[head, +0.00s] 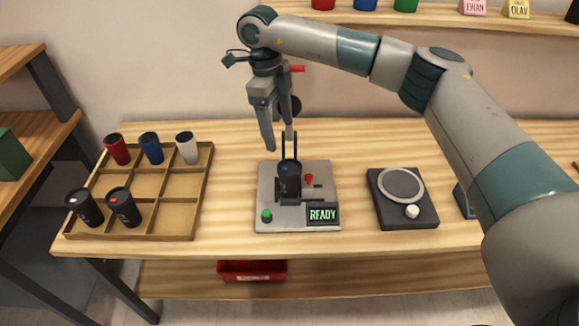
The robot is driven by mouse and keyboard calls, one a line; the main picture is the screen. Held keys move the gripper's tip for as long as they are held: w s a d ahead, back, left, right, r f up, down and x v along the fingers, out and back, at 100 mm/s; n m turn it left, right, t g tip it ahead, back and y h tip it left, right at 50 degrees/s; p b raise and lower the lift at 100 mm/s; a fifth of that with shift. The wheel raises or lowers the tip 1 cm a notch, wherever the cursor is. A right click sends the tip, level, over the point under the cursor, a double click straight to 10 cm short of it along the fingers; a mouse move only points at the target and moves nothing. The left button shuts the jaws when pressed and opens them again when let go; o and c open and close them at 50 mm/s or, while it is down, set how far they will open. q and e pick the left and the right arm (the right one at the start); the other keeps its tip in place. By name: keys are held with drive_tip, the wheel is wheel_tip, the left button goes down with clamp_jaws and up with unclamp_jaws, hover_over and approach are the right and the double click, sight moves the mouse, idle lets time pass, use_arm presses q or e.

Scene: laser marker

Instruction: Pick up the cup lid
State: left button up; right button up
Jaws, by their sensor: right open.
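A dark cup (289,186) stands upright in the holder of the grey marking machine (265,190), whose screen reads READY. Its dark top, which looks like the cup lid (288,166), shows a small blue mark. My right gripper (278,143) hangs above and slightly left of this cup, pointing down. Its fingers are apart with nothing between them, and it does not touch the lid. Two more dark cups with dark tops, a left one (84,207) and a right one (123,207), sit in the front of the wooden tray. My left gripper is not in view.
The wooden tray (208,180) also holds red (117,149), blue (151,148) and white (187,148) cups at its back. Two dark upright posts (294,145) rise behind the held cup. A dark device with a round plate (401,185) stands to the right.

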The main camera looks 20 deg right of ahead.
drive_tip(key=p, duration=0.2)
approach(290, 170)
drive_tip(key=shift+a+f, duration=0.2)
drive_tip(key=shift+f, duration=0.7)
drive_tip(key=shift+p, duration=0.3)
drive_tip(key=shift+s+d+f+p, duration=0.15)
drive_tip(key=shift+d+f+p, duration=0.1)
drive_tip(key=shift+f+p, duration=0.3)
drive_tip(key=f+p, duration=0.2)
drive_tip(key=shift+s+d+f, duration=0.15)
drive_tip(key=shift+d+f, duration=0.15)
drive_tip(key=shift+d, duration=0.05)
drive_tip(key=shift+f, duration=0.65)
drive_tip(key=c, duration=1.1)
